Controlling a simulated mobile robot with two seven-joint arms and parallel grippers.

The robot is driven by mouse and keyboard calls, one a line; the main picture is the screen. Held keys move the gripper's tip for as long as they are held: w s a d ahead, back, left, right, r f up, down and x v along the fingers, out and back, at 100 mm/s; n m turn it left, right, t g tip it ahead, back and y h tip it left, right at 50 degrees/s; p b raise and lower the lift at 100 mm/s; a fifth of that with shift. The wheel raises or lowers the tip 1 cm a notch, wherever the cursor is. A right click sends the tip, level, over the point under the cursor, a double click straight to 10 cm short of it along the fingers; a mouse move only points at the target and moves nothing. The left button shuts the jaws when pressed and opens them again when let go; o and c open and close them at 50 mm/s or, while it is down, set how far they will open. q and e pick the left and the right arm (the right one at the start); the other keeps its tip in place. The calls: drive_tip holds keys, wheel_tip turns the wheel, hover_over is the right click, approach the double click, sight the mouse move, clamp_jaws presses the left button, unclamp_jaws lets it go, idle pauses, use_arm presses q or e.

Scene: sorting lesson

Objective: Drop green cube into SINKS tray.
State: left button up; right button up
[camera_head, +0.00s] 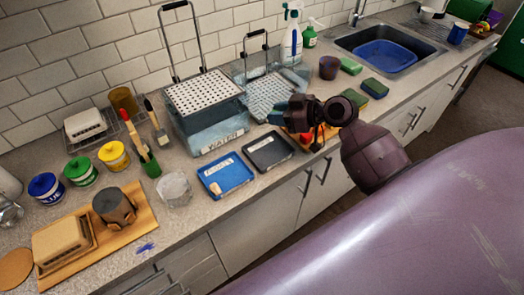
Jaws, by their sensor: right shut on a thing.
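My right gripper (306,134) is above the counter just right of the black tray, pointing down. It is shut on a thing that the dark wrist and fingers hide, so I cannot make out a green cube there. The black tray (270,152) has a white label, too small to read surely, and looks empty. The blue tray (226,177) beside it, left and nearer, also has a label and holds a small tan piece (215,187). My left gripper is not in view.
A clear water tank (207,138) with a raised perforated basket stands behind the trays; a second tank (290,75) is right of it. A glass jar (174,188) stands left of the blue tray. A red-and-yellow item (320,139) lies under my right gripper.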

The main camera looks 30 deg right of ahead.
drive_tip(key=shift+d+f, duration=0.1)
drive_tip(key=shift+f, duration=0.1)
drive_tip(key=shift+f+b, duration=0.25)
drive_tip(key=shift+b, duration=0.05)
drive_tip(key=shift+f, duration=0.4)
wheel_tip(320, 180, down, 4)
drive_tip(key=b, duration=0.3)
drive_tip(key=shift+f, duration=0.1)
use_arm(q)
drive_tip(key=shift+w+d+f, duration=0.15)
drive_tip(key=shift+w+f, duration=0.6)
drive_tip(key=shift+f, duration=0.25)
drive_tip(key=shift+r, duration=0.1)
use_arm(e)
drive_tip(key=o, duration=1)
